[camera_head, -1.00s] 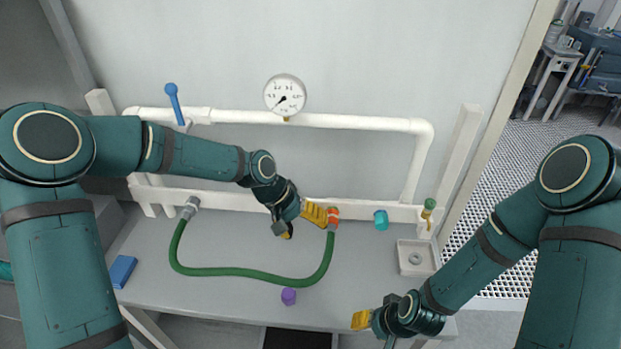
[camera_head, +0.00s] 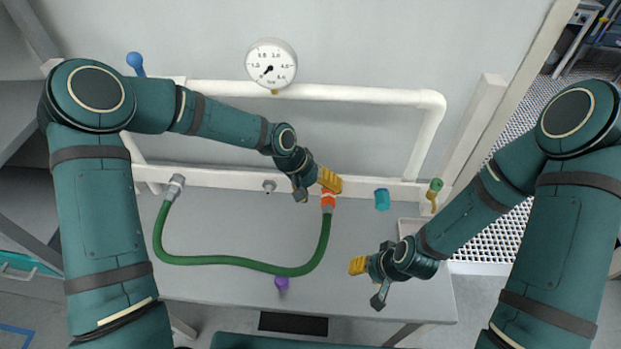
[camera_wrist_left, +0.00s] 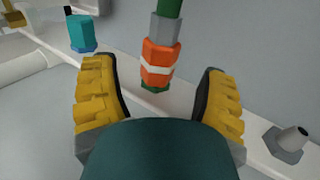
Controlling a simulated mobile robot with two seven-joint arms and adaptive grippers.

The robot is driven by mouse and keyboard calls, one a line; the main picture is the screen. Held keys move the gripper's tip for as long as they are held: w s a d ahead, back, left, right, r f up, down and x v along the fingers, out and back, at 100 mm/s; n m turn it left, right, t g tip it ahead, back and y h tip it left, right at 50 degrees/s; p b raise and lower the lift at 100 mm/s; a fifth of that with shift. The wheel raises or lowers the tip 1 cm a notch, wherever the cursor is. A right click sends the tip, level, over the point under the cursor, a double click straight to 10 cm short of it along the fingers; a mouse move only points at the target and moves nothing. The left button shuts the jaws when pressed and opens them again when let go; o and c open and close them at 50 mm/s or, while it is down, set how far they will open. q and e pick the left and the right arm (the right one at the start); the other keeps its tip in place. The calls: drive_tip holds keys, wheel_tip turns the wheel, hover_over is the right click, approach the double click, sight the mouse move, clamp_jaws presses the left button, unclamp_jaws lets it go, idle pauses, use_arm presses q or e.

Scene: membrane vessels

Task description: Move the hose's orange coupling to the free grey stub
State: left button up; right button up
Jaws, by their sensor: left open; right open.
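The orange coupling (camera_head: 328,199) with a white band is at the right end of the green hose (camera_head: 240,262), at the white rail. In the left wrist view the coupling (camera_wrist_left: 157,62) sits on a green fitting (camera_wrist_left: 155,87), between the spread yellow fingers of my left gripper (camera_wrist_left: 155,75). A gap shows on both sides, so the gripper is open and not clamped. The free grey stub (camera_head: 269,186) is on the rail left of the coupling; it also shows in the left wrist view (camera_wrist_left: 287,142). My right gripper (camera_head: 358,266) is open and empty, low over the bench's right side.
A grey fitting (camera_head: 175,187) holds the hose's left end. A teal cylinder (camera_head: 382,199) and a green-topped valve (camera_head: 435,188) are right of the coupling. A purple knob (camera_head: 282,284) is near the bench front. A gauge (camera_head: 271,63) and white pipe (camera_head: 330,94) are above.

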sight(324, 197)
use_arm(q)
drive_tip(key=shift+x, duration=1.9)
clamp_jaws()
